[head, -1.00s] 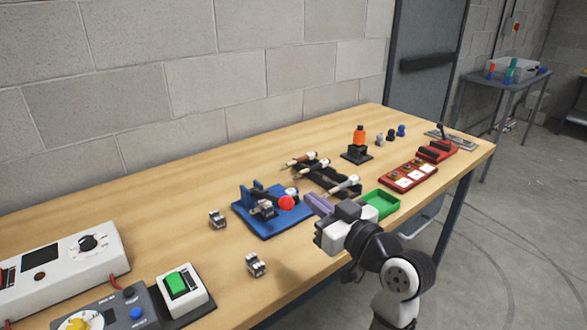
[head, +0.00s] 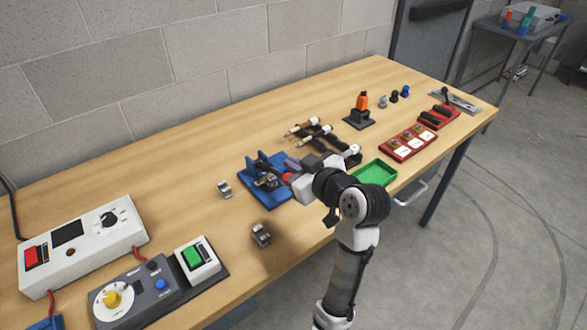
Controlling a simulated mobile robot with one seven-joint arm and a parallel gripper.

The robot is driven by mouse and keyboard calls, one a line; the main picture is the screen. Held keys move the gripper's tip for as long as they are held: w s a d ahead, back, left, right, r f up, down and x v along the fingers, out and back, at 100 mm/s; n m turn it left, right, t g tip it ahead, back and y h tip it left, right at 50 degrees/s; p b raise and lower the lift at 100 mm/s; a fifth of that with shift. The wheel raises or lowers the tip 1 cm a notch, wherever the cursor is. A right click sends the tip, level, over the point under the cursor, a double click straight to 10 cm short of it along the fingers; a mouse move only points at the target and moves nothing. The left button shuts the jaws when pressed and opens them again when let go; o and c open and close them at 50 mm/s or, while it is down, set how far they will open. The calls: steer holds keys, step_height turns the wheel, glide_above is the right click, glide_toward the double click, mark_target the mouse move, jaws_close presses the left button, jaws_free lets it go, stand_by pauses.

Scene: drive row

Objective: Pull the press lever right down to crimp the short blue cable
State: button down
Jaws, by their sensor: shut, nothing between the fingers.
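The blue press (head: 274,200) sits near the middle of the table, with metal dies on its base. The red ball knob (head: 287,178) of its lever shows at the press's right side, partly covered by my gripper. My gripper (head: 292,163) is shut and empty, its purple fingers close beside the knob and over the press's right part. I cannot tell whether they touch the lever. The lever's angle is mostly hidden. I cannot make out the short blue cable in the press.
Small metal blocks (head: 224,189) and (head: 262,234) lie left and in front of the press. Leads with white tags (head: 315,137) lie on a black rack behind. A green tray (head: 374,173) is right of my arm. Control boxes (head: 82,246) fill the left end.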

steer(key=f, duration=0.1)
steer(key=w+f+p, duration=0.1)
steer(key=f, duration=0.2)
steer(key=shift+w+a+f, duration=0.1)
steer(key=shift+w+f, duration=0.15)
steer(key=f+b, duration=0.2)
steer(key=b, duration=0.2)
steer(key=s+f+t+y+b, duration=0.1)
steer(key=f+b, duration=0.1)
steer(key=b, duration=0.3)
steer(key=d+f+t+b, duration=0.1)
steer(key=f+b, duration=0.1)
steer(key=b, duration=0.2)
steer(key=shift+s+d+f+y, duration=0.1)
steer(key=shift+s+f+y, duration=0.2)
steer(key=shift+s+f, duration=0.1)
